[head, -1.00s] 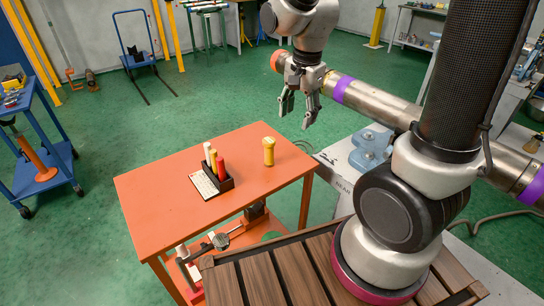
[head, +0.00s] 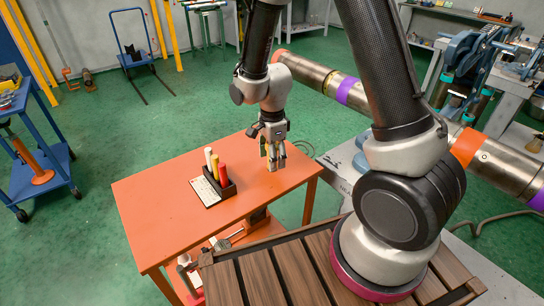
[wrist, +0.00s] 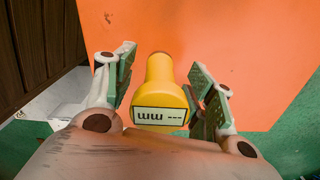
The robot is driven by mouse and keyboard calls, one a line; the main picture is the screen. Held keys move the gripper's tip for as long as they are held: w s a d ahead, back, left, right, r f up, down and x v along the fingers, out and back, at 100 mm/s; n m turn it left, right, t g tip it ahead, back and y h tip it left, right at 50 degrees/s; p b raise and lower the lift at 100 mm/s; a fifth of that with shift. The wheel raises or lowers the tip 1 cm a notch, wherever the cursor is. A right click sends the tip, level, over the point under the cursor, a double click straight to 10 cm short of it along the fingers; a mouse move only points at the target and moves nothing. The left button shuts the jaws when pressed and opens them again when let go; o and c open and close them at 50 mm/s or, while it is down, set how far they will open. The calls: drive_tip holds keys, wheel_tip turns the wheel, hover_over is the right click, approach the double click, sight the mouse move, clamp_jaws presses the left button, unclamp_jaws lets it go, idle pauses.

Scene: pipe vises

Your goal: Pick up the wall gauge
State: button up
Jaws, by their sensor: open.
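The wall gauge (wrist: 160,96) is a yellow cylinder with a wider end and a white display reading "--- mm", upside down in the wrist view. In the wrist view, the gauge sits between the two open fingers, with a gap visible on each side. In the head view, the fingers mostly hide the gauge.
A dark holder (head: 218,192) with white, yellow and red sticks stands left of the gripper, beside a printed white card (head: 202,190). A large pipe with purple bands (head: 350,92) runs behind my arm. The table's front left is clear.

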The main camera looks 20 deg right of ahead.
drive_tip(key=c, duration=1.2)
